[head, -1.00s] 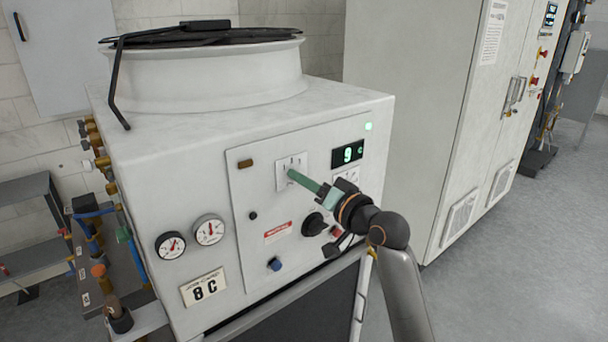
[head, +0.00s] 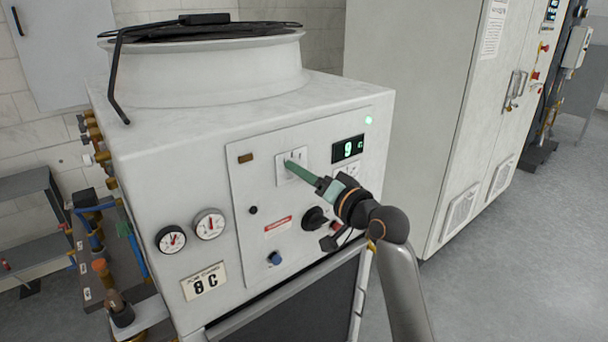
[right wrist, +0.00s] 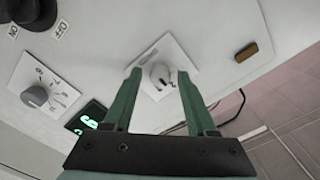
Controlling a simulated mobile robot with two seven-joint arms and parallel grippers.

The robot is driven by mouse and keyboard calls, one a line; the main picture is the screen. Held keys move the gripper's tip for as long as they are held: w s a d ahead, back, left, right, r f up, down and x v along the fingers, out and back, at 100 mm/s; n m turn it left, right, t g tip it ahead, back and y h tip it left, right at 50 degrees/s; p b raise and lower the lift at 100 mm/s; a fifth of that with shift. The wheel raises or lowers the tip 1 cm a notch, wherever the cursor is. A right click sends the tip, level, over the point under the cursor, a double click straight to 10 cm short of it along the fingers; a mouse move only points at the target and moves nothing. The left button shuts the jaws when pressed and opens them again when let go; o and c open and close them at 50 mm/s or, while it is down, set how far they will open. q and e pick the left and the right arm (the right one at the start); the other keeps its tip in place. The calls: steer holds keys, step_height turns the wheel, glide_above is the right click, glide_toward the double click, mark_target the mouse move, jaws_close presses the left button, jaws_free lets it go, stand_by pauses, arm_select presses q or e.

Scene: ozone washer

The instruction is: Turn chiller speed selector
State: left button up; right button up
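My right gripper (right wrist: 159,73) is open, its two green fingers apart on either side of a small white knob (right wrist: 160,77) on a white square plate. Gaps show between the knob and both fingers. In the head view, the right gripper (head: 289,164) reaches from the right to this white plate (head: 283,180) on the chiller's front panel, and the fingers hide the knob. A second grey knob (right wrist: 37,96) with a printed scale sits near the lit display (right wrist: 90,114). I cannot read which knob is labelled for speed. My left gripper is not in view.
The chiller's panel also carries a black rotary switch (head: 314,217), a blue button (head: 275,258), an amber piece (head: 245,158) and a display reading 9 (head: 348,149). Two gauges (head: 209,224) sit to the left. A tall cabinet (head: 420,130) stands at right, with open floor beside it.

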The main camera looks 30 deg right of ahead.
steer(key=s, duration=0.4)
steer(key=s+b, duration=0.1)
steer(key=s, duration=0.3)
steer(key=s+d+b, duration=0.1)
steer(key=s, duration=0.3)
steer(key=shift+s, duration=0.25)
steer(key=w+a+f+n+g, duration=0.1)
steer(key=a+f+n+g, duration=0.1)
steer(key=f, duration=0.9)
steer(key=a+f+n+g, duration=0.1)
steer(key=a+f+g, duration=0.1)
steer(key=f, duration=1)
steer(key=s+a+f+n+g, duration=0.1)
steer(key=s+a+f+n, duration=0.1)
steer(key=s+a+f, duration=0.3)
steer(key=s+a+f+n+g, duration=0.2)
steer(key=s+a+f, duration=0.2)
steer(key=f, duration=0.5)
steer(key=s+a+f+n+g+y, duration=0.1)
steer(key=s+a+f+n, duration=0.2)
steer(key=s+a+f, duration=0.2)
steer(key=shift+s+a+f+g, duration=0.15)
steer(key=shift+s+f, duration=0.15)
steer(key=shift+f, duration=0.3)
steer(key=shift+s+a+f+g, duration=0.15)
steer(key=shift+s+f, duration=0.15)
steer(key=shift+f, duration=0.25)
